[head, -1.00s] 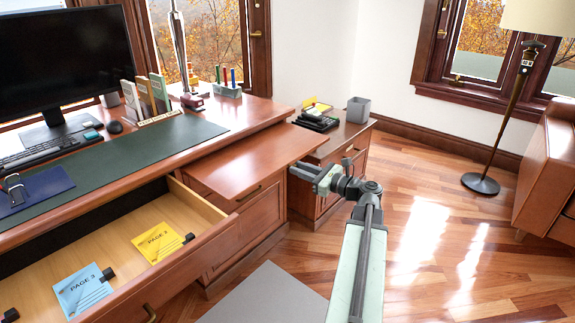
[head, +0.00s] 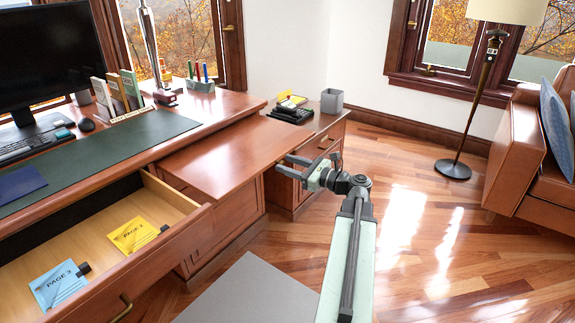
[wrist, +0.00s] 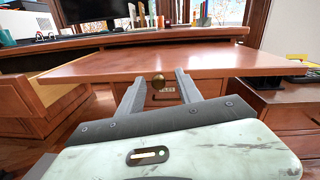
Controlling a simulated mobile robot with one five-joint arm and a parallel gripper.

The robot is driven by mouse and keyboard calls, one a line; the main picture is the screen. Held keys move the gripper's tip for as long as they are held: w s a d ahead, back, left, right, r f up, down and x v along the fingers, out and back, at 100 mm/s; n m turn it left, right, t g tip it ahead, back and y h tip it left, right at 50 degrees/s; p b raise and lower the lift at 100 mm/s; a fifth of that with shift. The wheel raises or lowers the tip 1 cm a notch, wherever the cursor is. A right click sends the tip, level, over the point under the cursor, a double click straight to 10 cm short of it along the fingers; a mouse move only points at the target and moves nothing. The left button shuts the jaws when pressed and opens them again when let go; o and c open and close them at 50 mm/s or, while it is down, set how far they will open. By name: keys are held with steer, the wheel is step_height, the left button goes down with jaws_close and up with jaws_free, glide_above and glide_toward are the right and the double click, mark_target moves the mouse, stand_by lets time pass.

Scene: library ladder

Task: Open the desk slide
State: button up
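The desk slide (head: 222,160) is a reddish-brown wooden board standing out from under the desk top (head: 125,155). In the wrist view the slide (wrist: 165,65) spans the picture with its front edge facing me. My gripper (head: 284,164) is just off the front edge in the head view.
An open drawer (head: 187,222) with yellow and blue page cards juts out at left. A side cabinet (head: 325,150) carries a black telephone and a grey bin (head: 332,100). A leather sofa (head: 520,140) and a floor lamp (head: 453,168) stand right. The floor between is clear.

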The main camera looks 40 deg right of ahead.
steer(key=shift+s, duration=0.1)
steer(key=v, duration=0.7)
steer(key=shift+s, duration=0.3)
steer(key=shift+r, duration=0.1)
